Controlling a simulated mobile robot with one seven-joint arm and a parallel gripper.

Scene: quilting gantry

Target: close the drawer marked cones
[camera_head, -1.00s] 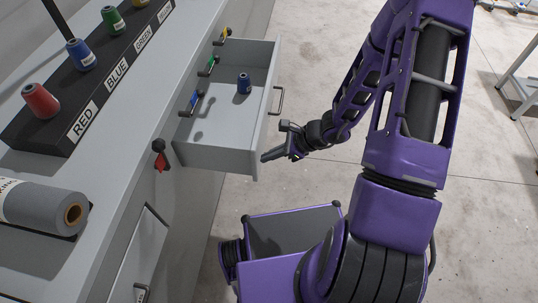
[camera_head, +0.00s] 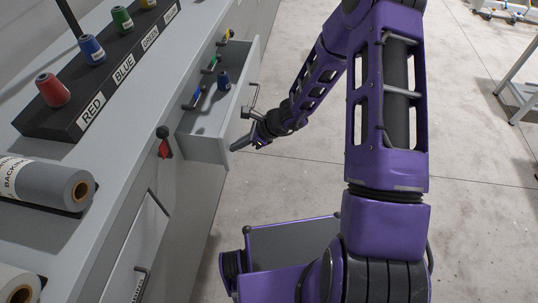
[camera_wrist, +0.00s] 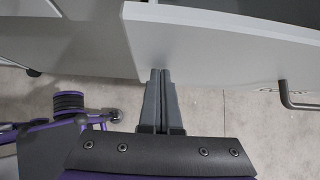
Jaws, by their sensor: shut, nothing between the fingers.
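The open drawer (camera_head: 211,147) sticks out from the grey cabinet in the head view, with a blue cone (camera_head: 224,81) inside it. No marking on its front is readable. My gripper (camera_head: 236,147) is at the drawer's front face, near its lower end, with its fingers together and empty. In the wrist view the shut fingers (camera_wrist: 160,75) meet the lower edge of the drawer front (camera_wrist: 215,45); whether they touch it I cannot tell for sure. The drawer handle (camera_wrist: 290,97) shows at the right of the wrist view, apart from the fingers.
On the counter stands a black rack (camera_head: 45,122) with cones labelled RED, BLUE and GREEN, and a grey roll (camera_head: 45,184). A red switch (camera_head: 164,147) sits on the cabinet face beside the drawer.

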